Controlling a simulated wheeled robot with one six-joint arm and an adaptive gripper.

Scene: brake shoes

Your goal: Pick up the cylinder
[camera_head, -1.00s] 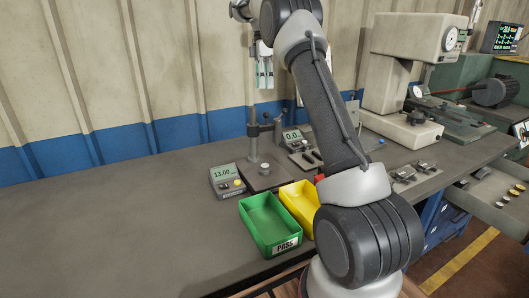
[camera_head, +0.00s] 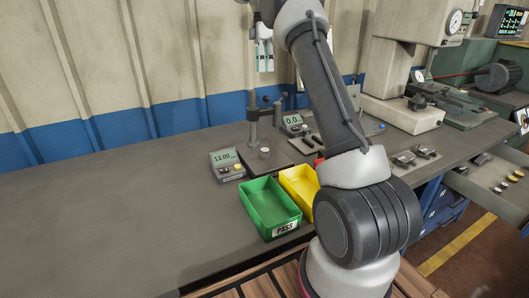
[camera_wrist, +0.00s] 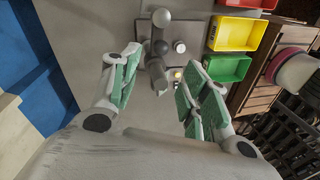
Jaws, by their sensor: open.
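A small grey metal cylinder (camera_head: 264,153) stands upright on the flat base plate of a gauge stand (camera_head: 252,130) on the workbench. In the wrist view the cylinder (camera_wrist: 180,46) shows from above, beyond the fingertips and near the stand's column. My gripper (camera_head: 264,54) is high above the bench, over and behind the stand in the head view. In the wrist view its two green-padded fingers (camera_wrist: 158,72) are spread apart with nothing held between them.
A green PASS bin (camera_head: 270,208) and a yellow bin (camera_head: 299,186) sit in front of the stand. A digital readout box (camera_head: 227,164) is to its left. A press-like machine (camera_head: 405,70) stands at the right. The bench's left side is clear.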

